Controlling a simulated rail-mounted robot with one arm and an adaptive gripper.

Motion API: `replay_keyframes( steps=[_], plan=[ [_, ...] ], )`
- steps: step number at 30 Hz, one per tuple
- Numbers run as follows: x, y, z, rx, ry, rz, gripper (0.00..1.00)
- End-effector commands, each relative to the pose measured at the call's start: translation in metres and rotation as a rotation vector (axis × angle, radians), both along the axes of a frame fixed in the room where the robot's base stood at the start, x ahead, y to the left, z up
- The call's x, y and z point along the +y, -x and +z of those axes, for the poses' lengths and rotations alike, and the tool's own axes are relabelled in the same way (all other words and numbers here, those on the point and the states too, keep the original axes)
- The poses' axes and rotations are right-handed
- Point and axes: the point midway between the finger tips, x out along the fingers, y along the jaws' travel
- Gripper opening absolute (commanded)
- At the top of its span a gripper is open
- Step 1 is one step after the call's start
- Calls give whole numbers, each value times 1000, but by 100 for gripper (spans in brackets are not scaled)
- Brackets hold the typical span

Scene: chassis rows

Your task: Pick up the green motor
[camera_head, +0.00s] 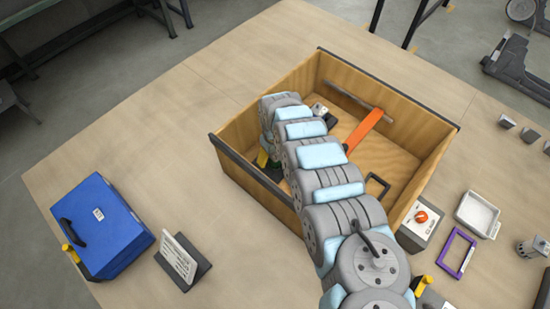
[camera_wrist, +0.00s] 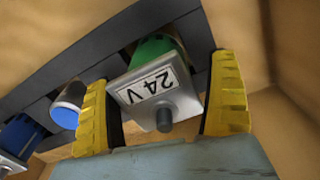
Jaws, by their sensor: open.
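The green motor (camera_wrist: 158,85) shows in the wrist view with a grey front plate marked "24 V" and a short dark shaft. It sits at a dark slotted rack (camera_wrist: 60,65) inside the wooden box (camera_head: 235,172). My gripper (camera_wrist: 162,75) is open, with one yellow finger on each side of the motor. Small gaps seem to show beside the plate, but I cannot tell whether either finger touches. In the head view my arm hides most of the motor; a bit of green (camera_head: 275,165) shows beside a yellow finger.
A blue-ended cylinder (camera_wrist: 66,112) and a blue motor (camera_wrist: 20,135) sit left along the rack. An orange bar (camera_head: 363,130) and a black frame (camera_head: 378,187) are in the box. The blue toolbox (camera_head: 100,225) and sign (camera_head: 182,260) stand outside, left.

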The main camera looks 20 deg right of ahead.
Motion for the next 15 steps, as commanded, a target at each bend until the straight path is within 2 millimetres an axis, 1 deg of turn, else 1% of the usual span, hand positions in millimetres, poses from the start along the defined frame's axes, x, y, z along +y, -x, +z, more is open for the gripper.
replay_keyframes(
  steps=[1, 5, 13, 14, 15],
  plan=[
    [0, 0, -4, -1, -1, -1, 90],
    [-1, 1, -9, 1, 0, -2, 90],
    [-1, 1, -10, 1, 1, -1, 90],
    [-1, 1, -10, 1, 0, -1, 85],
    [-1, 1, -10, 1, 0, -1, 74]
  ],
)
